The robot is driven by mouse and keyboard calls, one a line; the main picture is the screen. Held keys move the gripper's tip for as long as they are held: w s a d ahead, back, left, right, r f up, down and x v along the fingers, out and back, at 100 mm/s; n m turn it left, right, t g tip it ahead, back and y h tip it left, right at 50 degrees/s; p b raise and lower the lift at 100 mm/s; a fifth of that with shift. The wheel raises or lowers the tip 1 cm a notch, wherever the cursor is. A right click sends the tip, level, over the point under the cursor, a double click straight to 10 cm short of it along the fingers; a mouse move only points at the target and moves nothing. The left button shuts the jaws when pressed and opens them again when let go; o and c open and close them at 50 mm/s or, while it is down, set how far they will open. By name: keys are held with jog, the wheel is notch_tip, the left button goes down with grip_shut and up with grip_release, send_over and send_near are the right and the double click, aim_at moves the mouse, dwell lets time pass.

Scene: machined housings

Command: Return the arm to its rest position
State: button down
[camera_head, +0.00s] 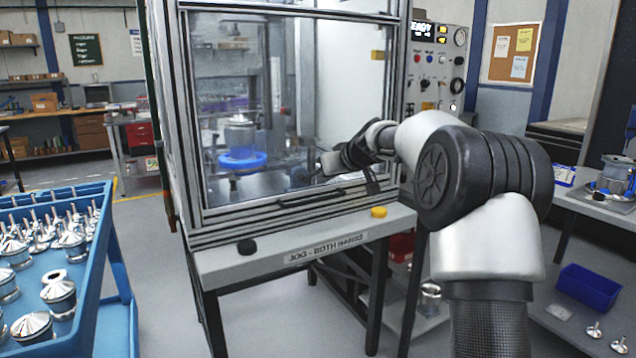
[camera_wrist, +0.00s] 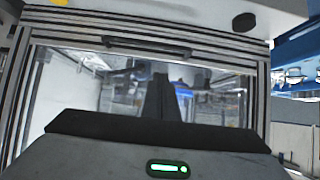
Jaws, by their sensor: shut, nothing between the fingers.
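My gripper (camera_head: 345,160) is at the end of my bent arm, in front of the clear front window of the machine enclosure (camera_head: 290,90). It is above and close to the door handle (camera_head: 310,198), and I cannot tell the exact gap to the window. In the wrist view my gripper (camera_wrist: 162,95) shows as dark fingers closed together, with nothing between them. That view is upside down, with the handle (camera_wrist: 145,46) near the top. Behind the window, a blue ring fixture (camera_head: 243,160) with a metal part on it is visible.
The jog panel (camera_head: 270,262) juts out below the window, with a black button (camera_head: 246,246) and a yellow one (camera_head: 379,212). A blue cart (camera_head: 110,262) of metal parts stands left. A table (camera_head: 600,204) with housings is right. The floor between cart and machine is open.

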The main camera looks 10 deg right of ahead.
jog(key=s+a+r+g+h, duration=0.15)
jog(key=s+a, duration=0.25)
jog(key=s, duration=0.7)
jog(key=s+a+r+g, duration=0.1)
jog(key=s+a+r, duration=0.15)
jog(key=s, duration=0.95)
jog(key=s+d+f+m+g+h, duration=0.1)
jog(key=s+f, duration=0.3)
jog(key=s, duration=0.5)
jog(key=s+f+m+g, duration=0.1)
jog(key=s+f, duration=0.2)
jog(key=s, duration=0.7)
jog(key=s+d+f+m+g+h, duration=0.15)
jog(key=s+f, duration=0.25)
jog(key=s, duration=0.5)
notch_tip(320, 180, up, 24)
jog(key=t+p, duration=0.1)
jog(key=p, duration=2.3)
jog(key=shift+w+a+r+y, duration=0.2)
jog(key=shift+y, duration=0.1)
